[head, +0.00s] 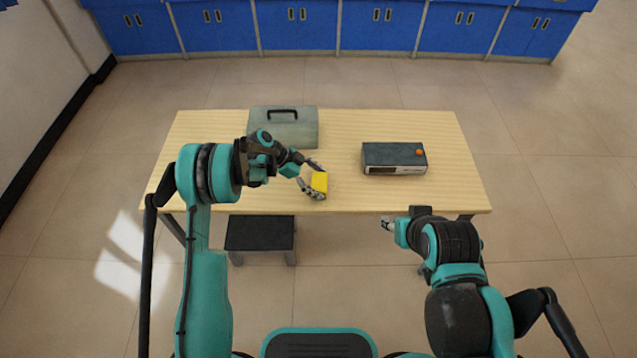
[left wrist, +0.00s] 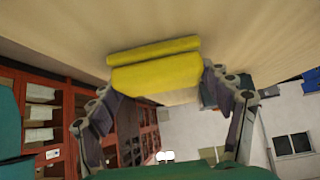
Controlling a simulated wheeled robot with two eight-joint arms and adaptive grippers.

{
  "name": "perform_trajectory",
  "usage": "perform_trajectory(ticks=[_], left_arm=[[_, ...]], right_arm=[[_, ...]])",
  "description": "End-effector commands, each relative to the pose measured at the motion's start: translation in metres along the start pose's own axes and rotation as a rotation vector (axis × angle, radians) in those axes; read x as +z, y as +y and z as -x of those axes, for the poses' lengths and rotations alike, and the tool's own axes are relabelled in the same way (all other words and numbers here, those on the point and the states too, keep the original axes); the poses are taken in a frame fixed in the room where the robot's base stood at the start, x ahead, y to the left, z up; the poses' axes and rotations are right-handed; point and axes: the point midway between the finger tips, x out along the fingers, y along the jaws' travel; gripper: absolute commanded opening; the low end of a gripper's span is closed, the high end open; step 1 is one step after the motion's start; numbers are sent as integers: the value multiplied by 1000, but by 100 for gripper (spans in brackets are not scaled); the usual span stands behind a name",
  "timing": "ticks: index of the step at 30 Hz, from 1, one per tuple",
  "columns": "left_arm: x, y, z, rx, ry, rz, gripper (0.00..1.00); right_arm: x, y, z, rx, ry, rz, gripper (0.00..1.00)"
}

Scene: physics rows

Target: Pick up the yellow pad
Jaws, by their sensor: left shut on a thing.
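The yellow pad (head: 319,182) is at the middle of the wooden table (head: 220,190), near its front edge in the head view. My left gripper (head: 312,181) is shut on it, with a finger on either side. In the left wrist view the yellow pad (left wrist: 158,68) sits between the two fingertips of my left gripper (left wrist: 163,85). Whether the pad touches the tabletop is hard to tell. My right gripper (head: 387,224) is in front of the table, away from the pad; its fingers are too small to read.
A grey toolbox (head: 290,130) with a dark handle stands behind my left gripper. A dark box with an orange knob (head: 394,156) stands to the right of the pad. A dark stool (head: 260,236) is in front of the table. The table's right end is clear.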

Motion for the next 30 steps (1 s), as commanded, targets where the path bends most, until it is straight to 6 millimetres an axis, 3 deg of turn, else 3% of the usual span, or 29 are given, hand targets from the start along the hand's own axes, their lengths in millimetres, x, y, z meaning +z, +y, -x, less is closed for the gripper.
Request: perform_trajectory(ticks=[9,21,30], left_arm=[[-30,0,30,1,0,0,50],[-113,62,21,3,0,-2,50],[-136,80,17,1,0,0,50]], right_arm=[[-11,0,16,0,0,0,40],[-25,0,35,0,0,0,40],[-28,0,39,0,0,0,40]])
